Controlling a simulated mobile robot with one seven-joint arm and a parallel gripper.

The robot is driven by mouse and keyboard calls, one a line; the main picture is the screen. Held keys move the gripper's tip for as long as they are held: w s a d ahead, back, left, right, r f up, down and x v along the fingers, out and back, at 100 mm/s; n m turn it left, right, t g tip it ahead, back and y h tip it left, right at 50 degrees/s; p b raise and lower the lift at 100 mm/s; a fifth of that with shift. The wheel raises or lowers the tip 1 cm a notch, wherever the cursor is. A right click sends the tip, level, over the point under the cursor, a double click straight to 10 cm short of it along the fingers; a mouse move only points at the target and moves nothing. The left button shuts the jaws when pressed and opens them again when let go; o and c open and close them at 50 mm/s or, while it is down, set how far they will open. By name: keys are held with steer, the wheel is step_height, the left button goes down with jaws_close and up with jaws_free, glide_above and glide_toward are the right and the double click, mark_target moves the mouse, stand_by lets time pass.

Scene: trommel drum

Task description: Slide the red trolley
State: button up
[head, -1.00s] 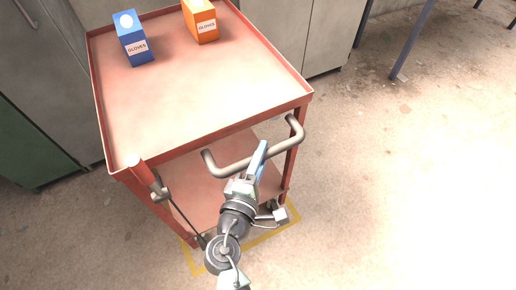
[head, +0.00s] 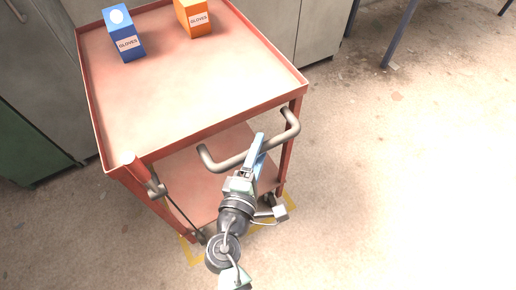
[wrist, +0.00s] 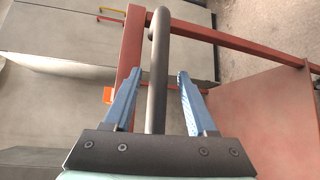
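The red trolley (head: 185,85) stands on the floor in the head view, with a top tray and a lower shelf (head: 190,188). A grey bar handle (head: 222,161) sticks out from its near side. My gripper (head: 257,149) is at the middle of this handle. In the wrist view the handle (wrist: 158,60) runs between the two blue fingers of my gripper (wrist: 160,74). The fingers stand apart, with a visible gap on each side of the bar. The trolley's red frame (wrist: 130,58) shows behind them.
A blue gloves box (head: 124,38) and an orange gloves box (head: 194,20) stand on the tray. Grey cabinets (head: 315,30) stand behind, with a green one (head: 30,145) at left. Yellow floor tape (head: 191,254) shows under the trolley. The floor to the right is clear.

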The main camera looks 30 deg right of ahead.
steer(key=shift+w, duration=0.1)
steer(key=v, duration=1.3)
